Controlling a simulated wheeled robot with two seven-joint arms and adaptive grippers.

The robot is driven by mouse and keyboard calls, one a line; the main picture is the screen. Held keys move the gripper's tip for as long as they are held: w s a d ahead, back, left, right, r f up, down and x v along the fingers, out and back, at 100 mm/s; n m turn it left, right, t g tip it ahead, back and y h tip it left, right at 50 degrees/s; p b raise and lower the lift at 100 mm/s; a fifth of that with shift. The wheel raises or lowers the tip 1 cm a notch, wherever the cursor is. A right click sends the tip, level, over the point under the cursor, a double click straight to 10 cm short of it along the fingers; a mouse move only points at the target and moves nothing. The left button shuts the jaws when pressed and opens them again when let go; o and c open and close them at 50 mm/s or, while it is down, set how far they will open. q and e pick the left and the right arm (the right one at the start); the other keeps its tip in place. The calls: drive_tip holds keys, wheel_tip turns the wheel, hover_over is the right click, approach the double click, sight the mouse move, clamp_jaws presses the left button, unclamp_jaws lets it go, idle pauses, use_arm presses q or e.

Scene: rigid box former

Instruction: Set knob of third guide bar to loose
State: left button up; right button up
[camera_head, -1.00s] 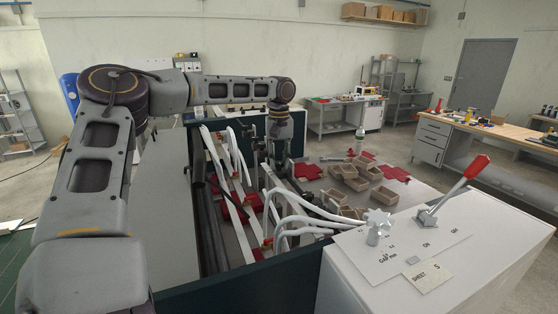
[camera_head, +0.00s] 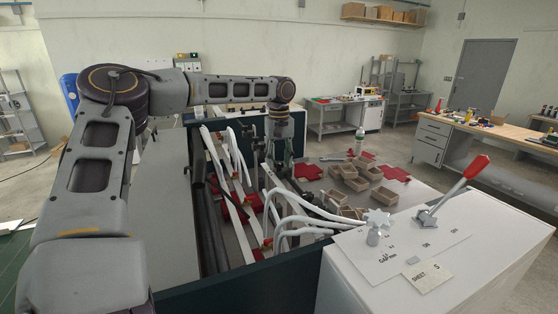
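Several long white guide bars (camera_head: 231,203) run lengthwise inside the box former, with small red-orange parts near them. I cannot make out which bar is the third or how its knob is set. My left arm comes in from the left and reaches over the machine. Its gripper (camera_head: 279,168) points down among the bars and white hoses, at the right side of the bars. The gripper is small and dark here, and I cannot tell its opening or whether it touches a knob. My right gripper is not in view.
Curved white hoses (camera_head: 292,221) arch close to the gripper. Small brown boxes (camera_head: 356,184) and red pieces (camera_head: 307,171) lie on the surface to the right. A white control panel (camera_head: 400,262) with a star knob (camera_head: 377,222) and a red-handled lever (camera_head: 452,190) stands in front.

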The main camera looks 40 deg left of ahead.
sight(279, 162)
use_arm(q)
drive_tip(key=shift+r, duration=4)
